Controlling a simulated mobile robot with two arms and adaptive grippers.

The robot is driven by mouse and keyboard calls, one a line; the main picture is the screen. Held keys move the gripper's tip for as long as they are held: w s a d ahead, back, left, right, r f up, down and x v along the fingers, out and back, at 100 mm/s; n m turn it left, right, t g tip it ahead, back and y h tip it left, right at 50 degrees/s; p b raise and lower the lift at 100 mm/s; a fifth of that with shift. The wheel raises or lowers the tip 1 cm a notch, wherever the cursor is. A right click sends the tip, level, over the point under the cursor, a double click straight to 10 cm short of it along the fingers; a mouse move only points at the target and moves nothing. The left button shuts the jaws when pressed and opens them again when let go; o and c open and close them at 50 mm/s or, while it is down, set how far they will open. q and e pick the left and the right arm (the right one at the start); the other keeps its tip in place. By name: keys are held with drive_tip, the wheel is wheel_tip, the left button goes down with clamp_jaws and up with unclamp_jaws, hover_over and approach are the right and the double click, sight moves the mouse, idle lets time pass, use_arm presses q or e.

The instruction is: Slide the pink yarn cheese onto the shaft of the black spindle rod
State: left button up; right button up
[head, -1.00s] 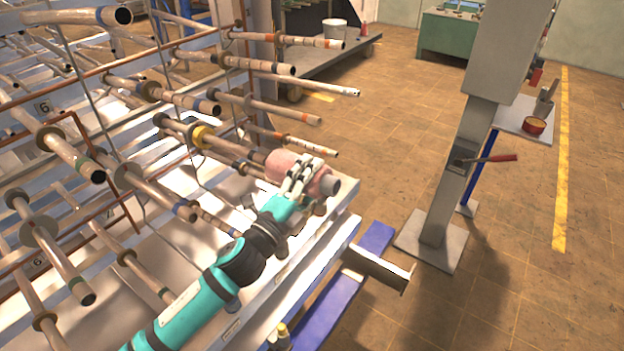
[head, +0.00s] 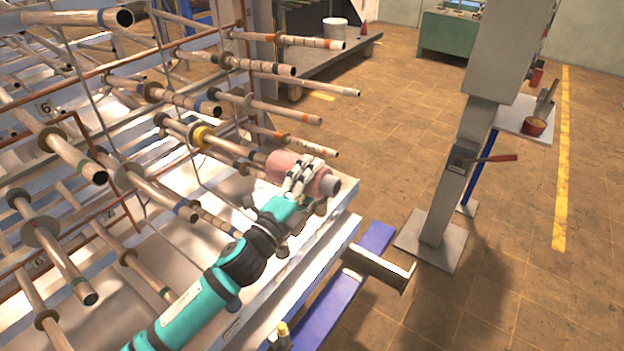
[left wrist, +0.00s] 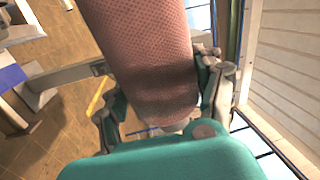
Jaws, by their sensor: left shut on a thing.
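The pink yarn cheese (head: 284,164) is a fuzzy pink cylinder with a grey tube end (head: 330,186) showing at its right. My left gripper (head: 306,180) is shut around it, near that end. In the left wrist view the cheese (left wrist: 150,55) fills the space between the fingers (left wrist: 162,100). My right gripper is out of view.
Several other rods (head: 280,109) stick out of the rack above and left of the cheese. A white ledge (head: 335,215) lies below it, with a blue beam (head: 335,300) beside. A grey post (head: 450,185) stands to the right on open tiled floor.

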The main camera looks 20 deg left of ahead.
use_arm(q)
drive_tip(key=shift+r, duration=0.1)
drive_tip(key=shift+a, duration=0.2)
idle(0.4)
drive_tip(key=shift+w+a+f, duration=0.1)
drive_tip(key=shift+w+a, duration=0.2)
drive_tip(key=shift+a, duration=0.4)
drive_tip(key=shift+w+a+f, duration=0.1)
drive_tip(key=shift+w+a, duration=0.15)
drive_tip(key=shift+a, duration=0.5)
drive_tip(key=shift+w+a+f, duration=0.1)
drive_tip(key=shift+w+a, duration=0.2)
drive_tip(key=shift+a, duration=0.4)
idle(0.6)
drive_tip(key=shift+a, duration=0.1)
drive_tip(key=shift+w+a+f, duration=0.1)
drive_tip(key=shift+w+a, duration=0.2)
drive_tip(key=shift+a, duration=0.45)
drive_tip(key=shift+w+a+f, duration=0.1)
drive_tip(key=shift+w+a, duration=0.15)
drive_tip(key=shift+a, duration=0.45)
drive_tip(key=shift+w+a, duration=0.25)
drive_tip(key=shift+a, duration=0.45)
drive_tip(key=shift+r, duration=0.1)
